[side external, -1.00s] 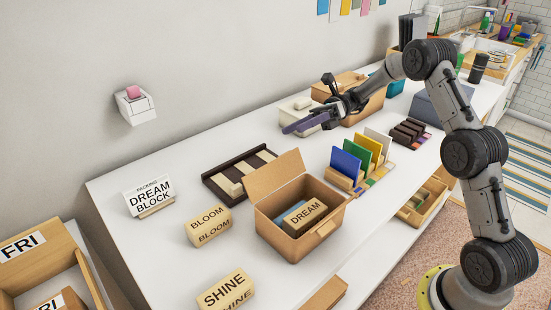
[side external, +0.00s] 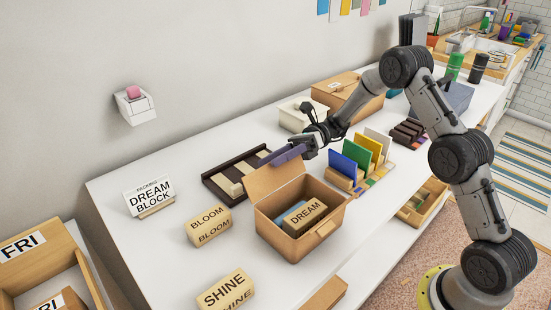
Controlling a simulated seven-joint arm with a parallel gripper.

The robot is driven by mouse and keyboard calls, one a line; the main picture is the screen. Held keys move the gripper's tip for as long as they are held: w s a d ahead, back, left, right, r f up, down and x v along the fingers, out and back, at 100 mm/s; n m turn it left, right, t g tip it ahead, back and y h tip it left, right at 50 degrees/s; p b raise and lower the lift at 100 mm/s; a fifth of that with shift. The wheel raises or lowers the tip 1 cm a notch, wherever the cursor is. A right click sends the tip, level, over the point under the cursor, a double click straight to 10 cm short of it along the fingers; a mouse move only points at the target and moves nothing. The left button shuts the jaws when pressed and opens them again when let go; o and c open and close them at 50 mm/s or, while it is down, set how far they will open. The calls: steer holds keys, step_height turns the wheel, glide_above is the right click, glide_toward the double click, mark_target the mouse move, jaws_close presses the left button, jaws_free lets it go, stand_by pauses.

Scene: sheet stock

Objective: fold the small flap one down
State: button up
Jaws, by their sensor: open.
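The open cardboard box (side external: 288,240) stands on the white table with a DREAM block (side external: 306,215) and a blue item (side external: 291,212) inside. One flap (side external: 273,178) stands up along its back edge. A small tab (side external: 325,229) shows at the front wall; I cannot tell which part is flap one. My gripper (side external: 288,154) is just above and behind the raised flap. Its purple fingers point left and hold nothing that I can see. Whether they touch the flap cannot be told.
A dark tray with pale blocks (side external: 221,189) lies behind the box. A rack with coloured boards (side external: 344,182) stands close on the right. BLOOM (side external: 209,226) and SHINE (side external: 226,290) blocks and a DREAM BLOCK sign (side external: 149,195) are on the left. The table left of the box has free room.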

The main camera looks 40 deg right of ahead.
jaws_close()
steer(key=shift+s, duration=0.1)
stand_by(0.4)
steer(key=n, duration=0.2)
steer(key=s+r+n, duration=0.1)
steer(key=shift+s+n, duration=0.3)
steer(key=shift+n, duration=0.1)
steer(key=s+n, duration=0.1)
steer(key=n, duration=0.1)
steer(key=s+n, duration=0.1)
steer(key=n, duration=0.1)
steer(key=shift+s+r+n, duration=0.2)
steer(key=shift+n, duration=0.1)
steer(key=shift+s+f+n, duration=0.25)
steer(key=shift+s+n, duration=0.4)
steer(key=shift+n, duration=0.7)
steer(key=shift+s+f+n, duration=0.25)
steer(key=shift+s+n, duration=0.35)
steer(key=shift+n, duration=0.7)
steer(key=shift+s+f+n, duration=0.25)
steer(key=shift+s+n, duration=0.4)
steer(key=shift+n, duration=0.7)
